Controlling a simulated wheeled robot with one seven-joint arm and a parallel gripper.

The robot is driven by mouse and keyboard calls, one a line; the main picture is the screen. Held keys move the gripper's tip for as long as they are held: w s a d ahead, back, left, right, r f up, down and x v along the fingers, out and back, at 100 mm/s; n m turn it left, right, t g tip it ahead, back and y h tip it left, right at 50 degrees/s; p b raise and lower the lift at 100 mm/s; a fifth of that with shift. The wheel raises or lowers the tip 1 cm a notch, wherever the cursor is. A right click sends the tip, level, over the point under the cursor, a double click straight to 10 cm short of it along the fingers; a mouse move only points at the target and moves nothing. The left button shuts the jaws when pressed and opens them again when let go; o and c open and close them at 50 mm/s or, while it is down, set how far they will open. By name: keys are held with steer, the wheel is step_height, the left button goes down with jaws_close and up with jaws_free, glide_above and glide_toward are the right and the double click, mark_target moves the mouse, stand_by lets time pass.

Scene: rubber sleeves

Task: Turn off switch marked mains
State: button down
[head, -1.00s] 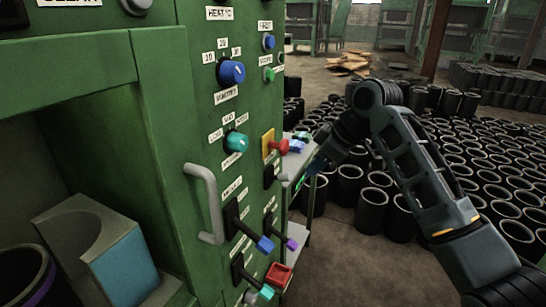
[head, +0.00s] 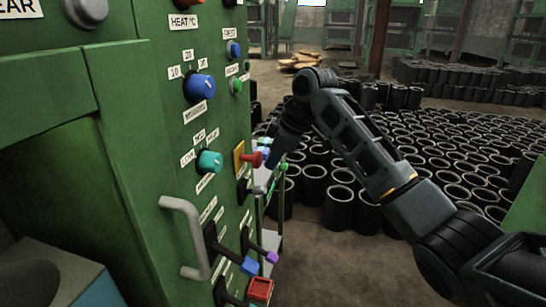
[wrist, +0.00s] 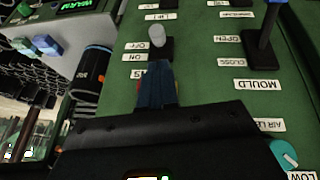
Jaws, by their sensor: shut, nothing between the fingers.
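The mains switch (wrist: 157,37) is a small lever with a pale grey tip on a black base. In the wrist view, labels reading on and off (wrist: 135,52) stand beside it, upside down. A label ending in "NS" is partly covered by my fingers. My gripper (wrist: 155,68) is shut and empty, its blue fingers pointing at the switch's base. Whether they touch it I cannot tell. In the head view my gripper (head: 272,160) is at the panel's right edge, near the pale switch tip (head: 261,189).
The green panel (head: 150,130) carries a blue knob (head: 199,88), a teal knob (head: 209,161), a red knob on yellow (head: 250,158) and a grey handle (head: 190,235). The mould lever (wrist: 268,28) is beside the switch. Black sleeves (head: 340,205) cover the floor at right.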

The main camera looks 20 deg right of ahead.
mark_target(264, 189)
steer(key=p+x, duration=0.1)
steer(key=x, duration=0.6)
steer(key=shift+f, duration=0.15)
steer(key=shift+s+d+f+t+y+b, duration=0.15)
steer(key=shift+d+f+t+y+b, duration=0.1)
steer(key=shift+t+y+b, duration=0.2)
steer(key=shift+s+d+f+t+y+b, duration=0.15)
steer(key=shift+f+t+y+b, duration=0.15)
steer(key=shift+y+b, duration=0.25)
steer(key=b, duration=0.1)
steer(key=f+b, duration=0.1)
steer(key=shift+s+d+f+t+y+b, duration=0.25)
steer(key=shift+f+t+y+b, duration=0.05)
steer(key=shift+t+y+b, duration=0.1)
steer(key=t+y+b, duration=0.1)
steer(key=b, duration=0.1)
steer(key=d+f+y+b, duration=0.1)
steer(key=b, duration=0.1)
steer(key=shift+s+f+t, duration=0.1)
steer(key=shift+s+t, duration=0.15)
steer(key=shift+t, duration=0.1)
steer(key=shift+r+p, duration=0.3)
steer(key=shift+r, duration=0.5)
